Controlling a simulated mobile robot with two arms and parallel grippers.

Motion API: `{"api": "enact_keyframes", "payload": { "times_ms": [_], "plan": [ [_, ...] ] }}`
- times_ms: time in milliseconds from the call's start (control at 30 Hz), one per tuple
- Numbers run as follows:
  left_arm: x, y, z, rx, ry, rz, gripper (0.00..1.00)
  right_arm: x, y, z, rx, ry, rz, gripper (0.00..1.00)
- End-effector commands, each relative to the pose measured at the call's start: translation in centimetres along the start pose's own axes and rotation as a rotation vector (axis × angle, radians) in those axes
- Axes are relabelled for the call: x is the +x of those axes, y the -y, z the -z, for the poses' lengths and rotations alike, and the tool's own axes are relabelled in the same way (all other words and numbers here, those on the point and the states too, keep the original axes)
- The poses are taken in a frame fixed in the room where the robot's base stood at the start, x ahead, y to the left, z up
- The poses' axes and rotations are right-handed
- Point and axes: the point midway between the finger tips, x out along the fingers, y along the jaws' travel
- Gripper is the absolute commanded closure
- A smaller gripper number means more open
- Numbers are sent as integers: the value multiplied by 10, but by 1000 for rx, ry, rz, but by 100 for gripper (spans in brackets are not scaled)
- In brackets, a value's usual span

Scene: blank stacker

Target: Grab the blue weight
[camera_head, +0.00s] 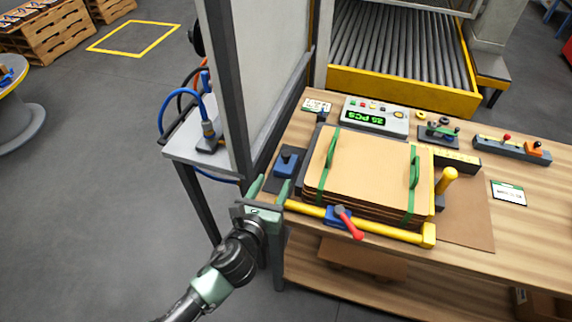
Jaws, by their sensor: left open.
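The blue weight (286,164) is a small blue block with a knob on top. It stands on a dark pad at the left end of the wooden table, just left of the stack of brown sheets. My left gripper (269,189), with green fingers, is at the table's front left edge, just in front of the weight in the picture. Its fingers are spread apart with nothing between them, and they point toward the weight. I see a gap between the fingertips and the weight. My right gripper is not in view.
The stack of brown sheets (368,165) has green straps. A yellow bar (390,232) with a red-handled clamp (349,222) runs along the front. A counter box (374,116) stands behind. A grey post (229,90) and panel rise close on the left.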

Motion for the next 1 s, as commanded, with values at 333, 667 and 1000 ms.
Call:
{"api": "enact_keyframes", "payload": {
  "times_ms": [333, 667, 1000],
  "plan": [
    [31, 6, -3, 76, 14, 22, 47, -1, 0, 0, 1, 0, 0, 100],
    [75, 7, -5, 71, 11, 20, 47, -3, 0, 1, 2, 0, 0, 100],
    [80, 7, -5, 72, 11, 21, 56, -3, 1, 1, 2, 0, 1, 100]
  ]
}}
